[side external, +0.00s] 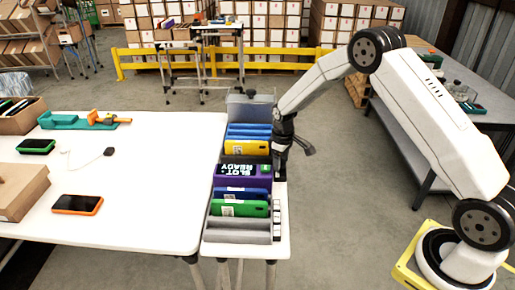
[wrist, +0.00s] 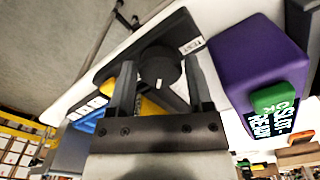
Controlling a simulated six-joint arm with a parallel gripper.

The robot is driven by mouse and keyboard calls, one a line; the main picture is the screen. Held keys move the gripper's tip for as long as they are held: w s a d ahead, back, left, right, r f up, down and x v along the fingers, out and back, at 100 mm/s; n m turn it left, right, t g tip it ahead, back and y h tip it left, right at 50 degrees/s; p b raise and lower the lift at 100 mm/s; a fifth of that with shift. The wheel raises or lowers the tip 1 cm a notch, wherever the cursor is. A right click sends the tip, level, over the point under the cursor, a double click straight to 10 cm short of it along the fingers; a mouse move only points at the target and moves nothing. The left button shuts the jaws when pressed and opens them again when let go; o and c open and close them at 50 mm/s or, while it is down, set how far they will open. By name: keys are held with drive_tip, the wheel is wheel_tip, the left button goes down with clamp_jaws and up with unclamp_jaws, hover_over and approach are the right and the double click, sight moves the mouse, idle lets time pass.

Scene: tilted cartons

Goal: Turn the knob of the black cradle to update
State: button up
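In the wrist view, a black round knob (wrist: 160,72) with a short white mark stands on the black cradle (wrist: 178,27). A small white label beside the knob appears to read "TEST". My gripper (wrist: 160,62) has its two fingers apart, one on each side of the knob. I cannot tell whether either finger touches it. In the side view, my gripper (side external: 281,170) points down at the right edge of the row of upright coloured holders and hides the knob there.
A purple holder (wrist: 250,65) with a display reading "SLOT READY" stands close to my right finger; it also shows in the side view (side external: 262,181). Yellow (side external: 248,147), blue and green holders share the row. An orange-edged phone (side external: 77,204) lies on the white table (side external: 150,220).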

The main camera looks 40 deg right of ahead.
sight(282, 163)
drive_tip(key=shift+o, duration=1.1)
drive_tip(key=shift+r, duration=3.9)
drive_tip(key=shift+s+a+r, duration=0.25)
drive_tip(key=shift+s, duration=0.05)
drive_tip(key=s+a+r+m+t, duration=0.1)
drive_tip(key=s+a, duration=0.3)
drive_tip(key=s, duration=0.7)
drive_tip(key=s+a+r+m+t, duration=0.1)
drive_tip(key=s+a+r+m, duration=0.1)
drive_tip(key=s, duration=0.9)
drive_tip(key=shift+s+a+r+t, duration=0.15)
drive_tip(key=shift+a+r+t, duration=0.3)
drive_tip(key=shift+a, duration=0.8)
